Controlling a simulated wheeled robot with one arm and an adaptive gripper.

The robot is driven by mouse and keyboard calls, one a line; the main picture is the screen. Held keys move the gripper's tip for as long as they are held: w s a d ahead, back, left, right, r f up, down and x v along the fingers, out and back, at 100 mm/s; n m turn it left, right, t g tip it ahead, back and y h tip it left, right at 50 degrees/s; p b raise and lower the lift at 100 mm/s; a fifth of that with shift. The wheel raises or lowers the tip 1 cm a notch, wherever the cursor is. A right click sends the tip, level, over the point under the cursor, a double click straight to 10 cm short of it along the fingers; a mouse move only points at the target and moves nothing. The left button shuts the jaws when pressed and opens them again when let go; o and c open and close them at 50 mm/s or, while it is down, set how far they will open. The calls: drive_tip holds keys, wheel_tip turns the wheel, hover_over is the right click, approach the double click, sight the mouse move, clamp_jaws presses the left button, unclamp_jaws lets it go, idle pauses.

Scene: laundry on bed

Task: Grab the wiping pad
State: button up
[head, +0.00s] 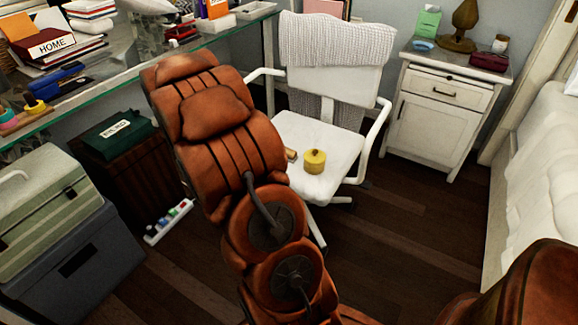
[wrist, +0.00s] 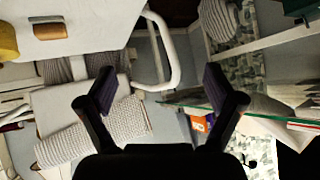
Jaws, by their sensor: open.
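A small tan-brown block, which looks like the wiping pad (head: 291,154), lies on the white chair seat (head: 318,178), partly hidden by my arm in the head view. In the wrist view the pad (wrist: 50,31) is at the upper left, on the seat (wrist: 85,38). A yellow round container with a knob (head: 314,161) stands just right of the pad in the head view; part of it shows in the wrist view (wrist: 8,42). My gripper (wrist: 160,75) is open and empty, apart from the pad. In the head view my arm hides it.
The chair has white armrests (head: 376,135) and a knitted grey cloth (head: 335,42) over its backrest. A glass shelf (head: 215,38) with books and boxes runs along the left. A white cabinet (head: 437,115) stands behind right, and a bed (head: 535,165) lies at the right.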

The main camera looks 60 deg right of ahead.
drive_tip(key=s+d+f+m+g+h+b, duration=0.2)
drive_tip(key=s+d+f+h+b, duration=0.15)
drive_tip(key=d+f, duration=0.4)
drive_tip(key=m+g+h+b, duration=0.2)
drive_tip(key=g, duration=0.2)
approach(288, 151)
drive_tip(key=shift+x, duration=1.1)
drive_tip(key=shift+y, duration=0.25)
drive_tip(key=shift+b+x, duration=1.3)
drive_tip(key=shift+x, duration=2)
drive_tip(key=shift+d+f, duration=0.15)
drive_tip(key=shift+d, duration=0.25)
drive_tip(key=c, duration=1.2)
drive_tip(key=shift+c, duration=0.2)
